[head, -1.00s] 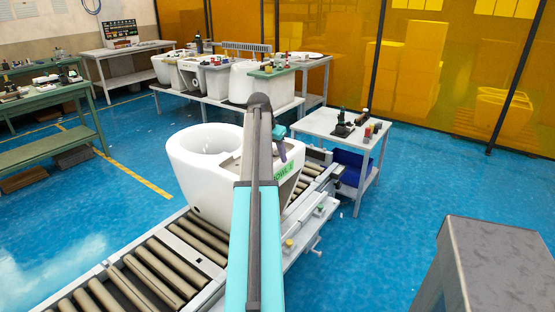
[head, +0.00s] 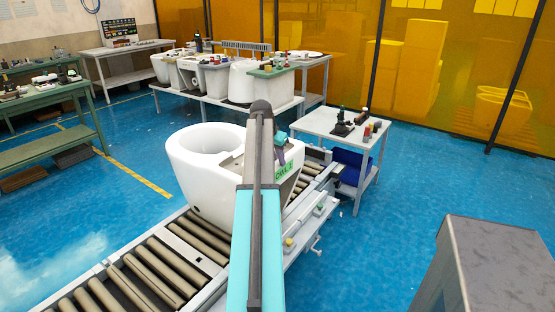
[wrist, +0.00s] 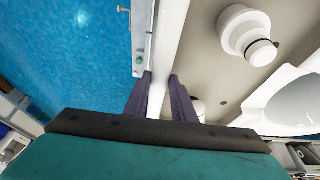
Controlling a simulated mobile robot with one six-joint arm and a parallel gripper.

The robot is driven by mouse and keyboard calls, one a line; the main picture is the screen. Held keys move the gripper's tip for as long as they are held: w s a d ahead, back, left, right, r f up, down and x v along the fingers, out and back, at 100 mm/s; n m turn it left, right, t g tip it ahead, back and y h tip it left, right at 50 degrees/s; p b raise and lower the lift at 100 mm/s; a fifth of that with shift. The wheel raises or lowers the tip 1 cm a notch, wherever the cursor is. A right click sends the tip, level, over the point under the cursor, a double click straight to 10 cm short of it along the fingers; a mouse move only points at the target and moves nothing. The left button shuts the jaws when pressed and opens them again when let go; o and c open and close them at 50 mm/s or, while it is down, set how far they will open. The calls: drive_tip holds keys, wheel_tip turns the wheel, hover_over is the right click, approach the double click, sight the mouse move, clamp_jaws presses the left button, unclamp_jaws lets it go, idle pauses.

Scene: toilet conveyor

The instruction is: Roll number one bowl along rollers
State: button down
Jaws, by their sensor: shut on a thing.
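The white toilet bowl (head: 190,185) stands upright on the roller conveyor (head: 160,274). It has a round opening, a recessed back part and a green label, partly hidden by my arm, that seems to read "BOWL 1". My gripper (wrist: 160,80) is at the bowl's back right edge. In the wrist view, its two dark fingers straddle a thin white wall of the bowl (wrist: 171,40) and are shut on it. A white round fitting (wrist: 243,35) sits inside the recess, right of the fingers. In the head view my arm covers part of the bowl and rollers.
A small white table (head: 322,124) with small items and a blue bin stands just behind the conveyor on the right. A bench with several white ceramic pieces (head: 215,80) is farther back. A grey metal block (head: 495,265) is front right. Blue floor lies clear around the conveyor.

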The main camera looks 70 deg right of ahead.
sight(291, 151)
drive_tip(key=shift+s+d+r, duration=0.15)
drive_tip(key=shift+s+d, duration=0.05)
drive_tip(key=shift+d, duration=0.35)
drive_tip(key=d, duration=0.2)
drive_tip(key=s+d, duration=0.1)
drive_tip(key=d, duration=0.2)
drive_tip(key=s+d, duration=0.1)
drive_tip(key=d, duration=0.1)
drive_tip(key=shift+d, duration=0.3)
drive_tip(key=shift+s+d, duration=0.1)
drive_tip(key=shift+d, duration=0.35)
drive_tip(key=shift+a, duration=0.15)
drive_tip(key=c, duration=1.5)
unclamp_jaws()
drive_tip(key=v, duration=1.3)
drive_tip(key=shift+a+r+b, duration=0.1)
drive_tip(key=shift+r+b, duration=0.15)
drive_tip(key=shift+b, duration=0.15)
